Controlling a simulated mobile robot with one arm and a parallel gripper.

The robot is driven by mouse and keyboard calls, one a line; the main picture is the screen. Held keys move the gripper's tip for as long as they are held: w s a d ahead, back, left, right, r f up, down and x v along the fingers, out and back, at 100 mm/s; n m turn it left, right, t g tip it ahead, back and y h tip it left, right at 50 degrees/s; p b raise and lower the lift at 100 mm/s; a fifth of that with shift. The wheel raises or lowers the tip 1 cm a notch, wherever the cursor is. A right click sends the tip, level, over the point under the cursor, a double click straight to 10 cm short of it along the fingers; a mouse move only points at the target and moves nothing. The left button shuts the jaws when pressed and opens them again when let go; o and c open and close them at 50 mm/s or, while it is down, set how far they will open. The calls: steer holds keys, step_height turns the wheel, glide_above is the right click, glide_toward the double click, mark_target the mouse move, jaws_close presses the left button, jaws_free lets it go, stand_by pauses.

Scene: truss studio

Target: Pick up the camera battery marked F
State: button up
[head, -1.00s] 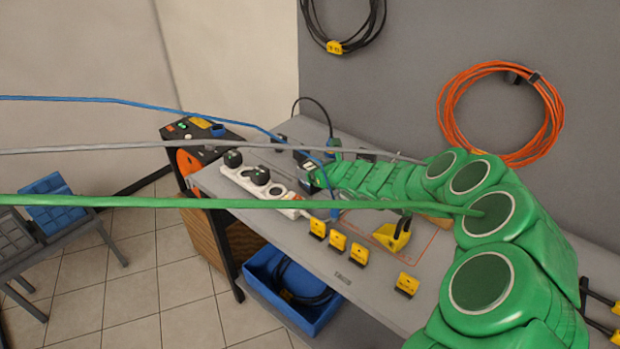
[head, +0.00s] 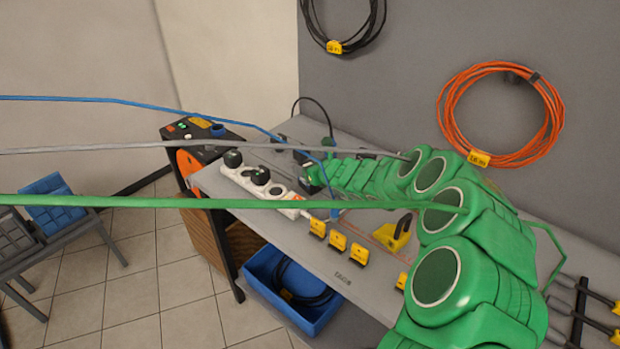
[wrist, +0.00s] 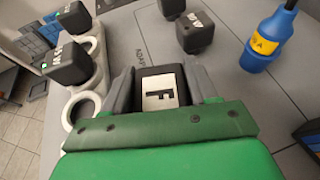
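The camera battery marked F (wrist: 160,93) is a dark block with a pale label and a black F. In the wrist view it sits between the two grey fingers of my gripper (wrist: 162,84), which lie against its sides with no clear gap. Whether it touches the surface below is hidden. In the head view my gripper (head: 316,177) is low over the far left of the grey table (head: 270,228), beside the white charger strip (head: 248,180), and the battery cannot be made out there.
Black blocks stand on the white strip, and another dark block (wrist: 194,32) is beyond my fingers. A blue and yellow bottle-shaped item (wrist: 268,38) is at the right. Yellow clips (head: 337,240) line the table's front. Blue, grey and green cables (head: 120,201) cross the head view.

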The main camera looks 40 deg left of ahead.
steer(key=c, duration=0.9)
